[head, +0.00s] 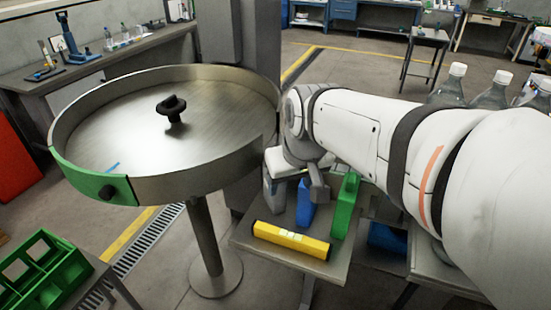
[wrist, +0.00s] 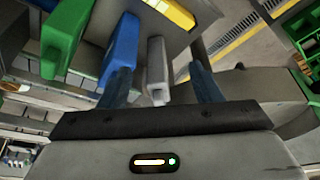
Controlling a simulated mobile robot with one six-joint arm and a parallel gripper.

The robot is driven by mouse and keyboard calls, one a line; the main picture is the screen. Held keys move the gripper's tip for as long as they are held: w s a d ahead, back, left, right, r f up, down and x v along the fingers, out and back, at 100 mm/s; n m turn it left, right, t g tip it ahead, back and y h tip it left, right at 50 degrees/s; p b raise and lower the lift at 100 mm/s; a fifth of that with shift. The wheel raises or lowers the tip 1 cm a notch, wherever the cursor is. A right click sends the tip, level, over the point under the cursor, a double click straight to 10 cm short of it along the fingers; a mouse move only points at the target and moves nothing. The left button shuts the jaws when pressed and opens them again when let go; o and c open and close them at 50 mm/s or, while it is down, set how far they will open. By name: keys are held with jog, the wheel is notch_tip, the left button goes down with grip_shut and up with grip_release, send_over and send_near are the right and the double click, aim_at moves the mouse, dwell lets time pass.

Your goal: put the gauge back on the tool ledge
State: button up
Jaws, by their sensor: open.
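The tool ledge (head: 240,240) is a small grey shelf beside the round metal table. A grey upright piece (head: 273,197), a blue one (head: 305,205) and a green one (head: 346,205) stand on it, with a yellow bar (head: 291,239) lying along its front. I cannot tell for sure which is the gauge. My gripper (wrist: 160,75) is open over the ledge. In the wrist view the grey piece (wrist: 157,72) lies between its fingers, with no clear contact. The blue piece (wrist: 121,50) is close by the left finger. The head view hides most of my gripper.
The round rimmed table (head: 215,100), with a black hub (head: 172,108) and a green rim section (head: 85,182), stands left of the ledge. A green divided crate (head: 40,270) is at lower left. Clear bottles (head: 490,90) stand at right, behind my arm.

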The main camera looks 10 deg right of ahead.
jog(key=s+f, duration=0.3)
jog(key=s, duration=0.5)
jog(key=shift+d+f+m, duration=0.25)
jog(key=shift+f+m, duration=0.15)
jog(key=shift+f+g+b, duration=0.3)
jog(key=shift+f+b, duration=0.55)
jog(key=shift+f, duration=0.1)
